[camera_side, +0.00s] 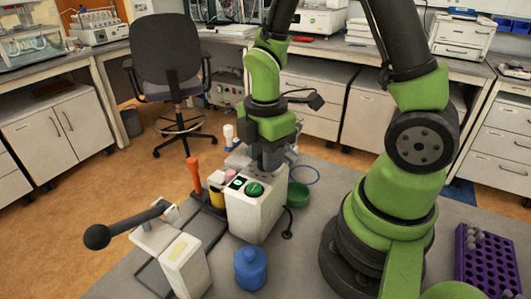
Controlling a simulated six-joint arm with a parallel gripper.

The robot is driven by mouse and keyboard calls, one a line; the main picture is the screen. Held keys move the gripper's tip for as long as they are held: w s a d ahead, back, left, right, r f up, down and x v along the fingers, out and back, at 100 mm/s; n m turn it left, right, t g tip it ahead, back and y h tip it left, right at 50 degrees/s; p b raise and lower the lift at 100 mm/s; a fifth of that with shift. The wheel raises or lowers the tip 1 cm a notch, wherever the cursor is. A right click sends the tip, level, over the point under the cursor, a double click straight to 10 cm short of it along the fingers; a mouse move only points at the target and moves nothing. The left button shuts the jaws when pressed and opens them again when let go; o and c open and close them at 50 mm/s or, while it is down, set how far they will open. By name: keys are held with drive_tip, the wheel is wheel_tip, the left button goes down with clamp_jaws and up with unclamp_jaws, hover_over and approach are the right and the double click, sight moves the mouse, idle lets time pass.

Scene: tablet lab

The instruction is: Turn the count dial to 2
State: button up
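The white counter box (262,215) stands on the grey table in the middle of the view. A round green dial (254,189) sits on its top face, next to a small dark display (237,183). The dial's marks and the display's reading are too small to make out. My gripper (268,167) points down at the back edge of the box top, just behind the dial. Its fingertips are partly hidden, and I cannot tell whether they touch the box or how far apart they are.
A press with a black ball-ended lever (125,227) stands at the left. A blue jar (250,268) is in front of the box and a green cup (298,194) at its right. An orange-handled tool (194,172) and yellow bottle (217,195) crowd its left. A purple rack (487,265) is far right.

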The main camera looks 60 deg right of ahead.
drive_tip(key=c, duration=0.4)
drive_tip(key=shift+o, duration=0.2)
drive_tip(key=m, duration=1.1)
drive_tip(key=shift+m, duration=0.3)
idle(0.3)
drive_tip(key=o, duration=0.9)
drive_tip(key=shift+o, duration=0.2)
drive_tip(key=shift+r, duration=0.1)
